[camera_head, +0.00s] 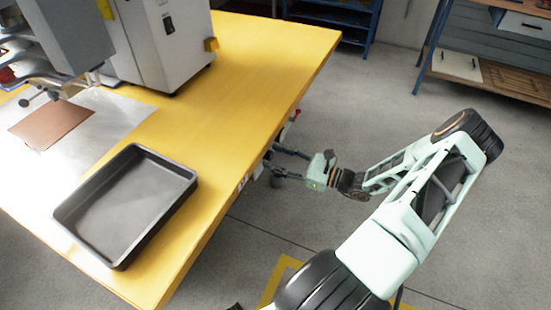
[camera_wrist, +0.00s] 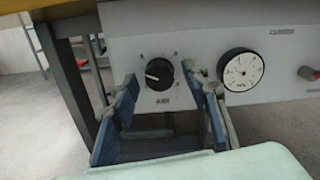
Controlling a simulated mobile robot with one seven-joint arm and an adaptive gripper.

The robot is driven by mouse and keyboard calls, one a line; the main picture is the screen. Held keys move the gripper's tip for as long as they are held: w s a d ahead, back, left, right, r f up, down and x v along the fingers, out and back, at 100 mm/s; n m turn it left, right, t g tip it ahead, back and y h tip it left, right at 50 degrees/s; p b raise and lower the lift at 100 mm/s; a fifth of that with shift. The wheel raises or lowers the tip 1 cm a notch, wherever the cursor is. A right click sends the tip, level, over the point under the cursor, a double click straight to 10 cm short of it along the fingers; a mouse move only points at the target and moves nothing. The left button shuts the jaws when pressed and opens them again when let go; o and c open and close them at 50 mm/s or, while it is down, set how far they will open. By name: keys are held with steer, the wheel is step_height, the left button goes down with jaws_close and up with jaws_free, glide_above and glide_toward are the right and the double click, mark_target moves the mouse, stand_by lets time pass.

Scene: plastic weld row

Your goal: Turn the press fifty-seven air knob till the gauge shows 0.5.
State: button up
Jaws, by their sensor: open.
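In the wrist view, the black air knob (camera_wrist: 159,74) with a white pointer mark sits on a grey panel (camera_wrist: 200,45). The mark points left. The round white gauge (camera_wrist: 240,70) with a black rim is to its right. Its needle and figures are too small to read surely. My gripper (camera_wrist: 165,92) is open, with one blue-padded finger low on each side of the knob. I cannot tell whether either finger touches it. In the head view, my gripper (camera_head: 274,162) is beside the yellow table's right edge, and the knob and gauge are hidden.
The yellow table (camera_head: 262,60) bears a black tray (camera_head: 125,205) and a grey machine (camera_head: 170,45). A red-tipped part (camera_wrist: 306,73) is on the panel right of the gauge. A dark table leg (camera_wrist: 68,85) stands left of the panel. The floor at right is mostly clear.

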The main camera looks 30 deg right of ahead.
steer(key=shift+w+a, duration=0.1)
steer(key=shift+c, duration=0.6)
steer(key=c, duration=1)
steer(key=shift+m, duration=0.3)
steer(key=shift+m+p, duration=0.75)
steer(key=shift+m, duration=0.15)
steer(key=m+p, duration=0.1)
steer(key=m, duration=0.3)
steer(key=m+p, duration=0.1)
steer(key=m, duration=0.3)
steer(key=shift+m, duration=0.4)
steer(key=shift+m+p, duration=0.35)
steer(key=shift+m, duration=1.45)
